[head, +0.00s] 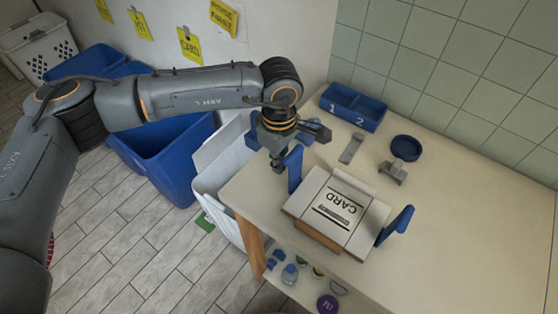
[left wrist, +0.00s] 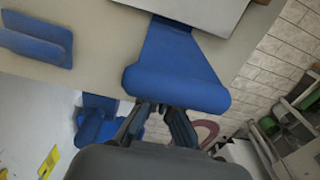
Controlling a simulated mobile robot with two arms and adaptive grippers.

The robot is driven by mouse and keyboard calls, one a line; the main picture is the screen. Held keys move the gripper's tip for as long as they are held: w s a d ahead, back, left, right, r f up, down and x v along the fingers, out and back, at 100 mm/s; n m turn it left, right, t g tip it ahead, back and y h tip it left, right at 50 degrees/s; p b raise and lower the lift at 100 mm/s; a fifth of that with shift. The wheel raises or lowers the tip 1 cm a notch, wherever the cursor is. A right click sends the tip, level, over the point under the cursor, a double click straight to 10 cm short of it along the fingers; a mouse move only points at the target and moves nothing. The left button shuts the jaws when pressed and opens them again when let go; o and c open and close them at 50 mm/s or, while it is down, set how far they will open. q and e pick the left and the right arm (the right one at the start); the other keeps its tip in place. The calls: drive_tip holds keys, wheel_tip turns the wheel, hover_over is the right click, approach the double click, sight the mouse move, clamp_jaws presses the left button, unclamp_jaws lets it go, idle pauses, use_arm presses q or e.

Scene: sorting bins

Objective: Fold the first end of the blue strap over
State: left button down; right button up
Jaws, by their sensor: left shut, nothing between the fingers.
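A blue strap runs under a flat stack (head: 338,212) with a white sheet marked CARD on the table. Its first end (head: 294,170) stands up on the stack's left side, and its other end (head: 397,226) stands up on the right. My left gripper (head: 278,165) is shut and empty, pointing down just left of the first end. In the left wrist view the strap's broad blue end (left wrist: 178,80) lies just beyond my fingertips (left wrist: 158,110); I cannot tell whether they touch it. The strap's middle is hidden by the stack. My right gripper is not in view.
A blue tray (head: 353,107) with compartments 1 and 2 stands at the back. A grey flat piece (head: 351,149) and a dark blue round item (head: 405,148) lie before it. Blue bins (head: 165,165) stand on the floor left. The table's right side is clear.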

sight(296, 167)
use_arm(q)
wheel_tip(296, 167, up, 8)
drive_tip(key=p, duration=0.3)
drive_tip(key=shift+r, duration=0.2)
idle(0.5)
drive_tip(key=shift+s+d+f+b, duration=0.15)
drive_tip(key=shift+s+d+b, duration=0.45)
drive_tip(key=shift+d, duration=0.3)
drive_tip(key=shift+s+d+f+b, duration=0.1)
drive_tip(key=shift+s+d+b, duration=0.3)
drive_tip(key=shift+s+d, duration=0.4)
drive_tip(key=shift+d, duration=0.3)
